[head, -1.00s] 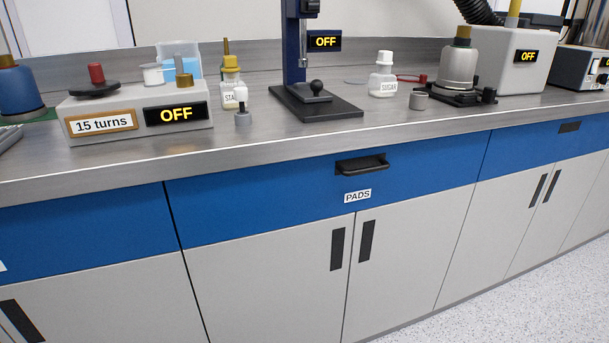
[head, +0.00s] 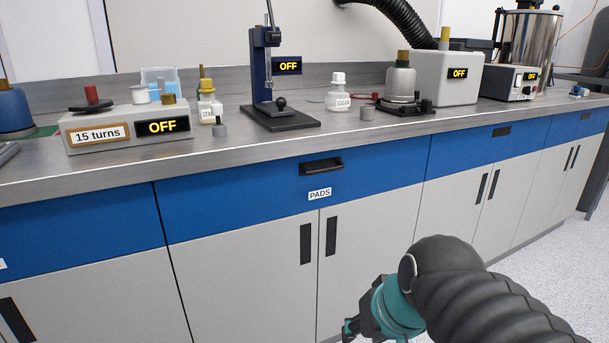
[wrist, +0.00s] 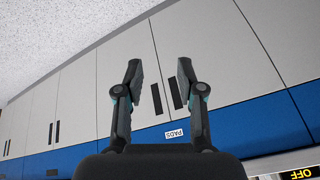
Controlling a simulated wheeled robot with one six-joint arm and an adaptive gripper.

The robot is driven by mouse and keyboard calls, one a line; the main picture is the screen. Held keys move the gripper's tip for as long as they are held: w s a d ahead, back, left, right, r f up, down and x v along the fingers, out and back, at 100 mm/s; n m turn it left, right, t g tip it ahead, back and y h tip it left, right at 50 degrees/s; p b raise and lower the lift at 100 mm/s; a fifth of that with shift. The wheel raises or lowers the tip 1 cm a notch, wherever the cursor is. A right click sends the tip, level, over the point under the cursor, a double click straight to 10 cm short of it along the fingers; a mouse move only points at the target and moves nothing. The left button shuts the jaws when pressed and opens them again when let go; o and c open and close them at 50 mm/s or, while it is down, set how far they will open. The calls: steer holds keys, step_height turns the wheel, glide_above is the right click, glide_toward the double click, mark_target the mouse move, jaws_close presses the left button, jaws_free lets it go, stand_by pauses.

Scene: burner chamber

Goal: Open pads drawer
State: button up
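The pads drawer (head: 240,200) is a wide blue front under the bench top, and it is shut, flush with its neighbours. Its dark handle (head: 321,167) is near the top edge, with a white "PADS" label (head: 320,194) below it. In the wrist view the label (wrist: 174,133) appears upside down on the blue front (wrist: 262,122), and the handle is hidden behind my gripper. My gripper (wrist: 159,75) is open and empty, its two fingers apart. In the head view part of it shows at the bottom, low in front of the grey cupboard doors and apart from the drawer.
Grey cupboard doors (head: 245,270) with dark handles are below the drawer. The steel bench top (head: 240,150) holds a "15 turns" box (head: 125,130), a blue press stand (head: 265,75), small bottles and a grey burner unit (head: 445,75). Speckled floor is clear at right.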

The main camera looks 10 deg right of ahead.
steer(key=w+a+r+m+y+b, duration=0.1)
steer(key=w+r+m+y, duration=0.15)
steer(key=w, duration=0.35)
steer(key=m+t+y+b, duration=0.3)
steer(key=m+t+y, duration=0.4)
glide_toward(328, 170)
steer(key=shift+h, duration=0.25)
steer(key=x, duration=0.9)
steer(key=shift+w+a+r, duration=0.1)
steer(key=shift+w+a, duration=0.05)
steer(key=shift+a, duration=0.15)
jaws_close()
